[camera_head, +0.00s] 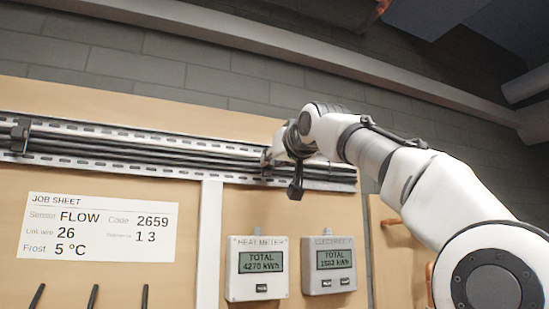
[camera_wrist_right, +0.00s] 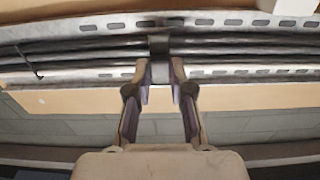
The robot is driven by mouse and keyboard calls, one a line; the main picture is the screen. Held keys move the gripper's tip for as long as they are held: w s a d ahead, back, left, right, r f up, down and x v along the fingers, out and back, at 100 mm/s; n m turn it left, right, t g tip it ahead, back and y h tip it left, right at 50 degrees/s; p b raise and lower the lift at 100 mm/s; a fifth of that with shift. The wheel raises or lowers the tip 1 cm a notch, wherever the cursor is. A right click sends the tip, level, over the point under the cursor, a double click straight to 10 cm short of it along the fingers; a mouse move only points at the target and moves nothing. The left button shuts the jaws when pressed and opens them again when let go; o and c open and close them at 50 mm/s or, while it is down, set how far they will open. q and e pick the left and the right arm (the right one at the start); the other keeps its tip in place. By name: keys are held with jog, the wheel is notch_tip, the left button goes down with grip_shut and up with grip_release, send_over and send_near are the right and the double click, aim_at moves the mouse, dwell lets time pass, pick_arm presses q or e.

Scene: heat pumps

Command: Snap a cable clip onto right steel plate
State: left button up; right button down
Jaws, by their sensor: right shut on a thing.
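A perforated steel tray (camera_head: 100,170) runs along the top of the wooden board, with several black cables (camera_head: 130,142) lying along it. My right gripper (camera_head: 267,158) is at the right part of the tray. In the right wrist view its two fingers (camera_wrist_right: 160,72) are closed on a grey cable clip (camera_wrist_right: 159,48). The clip lies across the cables there; whether it is snapped on cannot be told. Another dark clip (camera_head: 20,136) sits across the cables at the far left. A separate right steel plate cannot be told apart from the tray. My left gripper is not in view.
A job sheet (camera_head: 97,228) is on the board at the left. A heat meter (camera_head: 257,268) and an electricity meter (camera_head: 329,265) are mounted below the gripper. A white vertical strip (camera_head: 209,245) runs down from the tray. A grey beam (camera_head: 300,58) crosses above.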

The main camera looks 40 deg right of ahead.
jog(key=shift+w+d, duration=0.1)
jog(key=shift+w, duration=0.15)
dwell(0.6)
jog(key=c, duration=1.1)
grip_release()
jog(key=shift+w, duration=0.15)
jog(key=shift+b+v, duration=4.2)
jog(key=shift+v, duration=2.9)
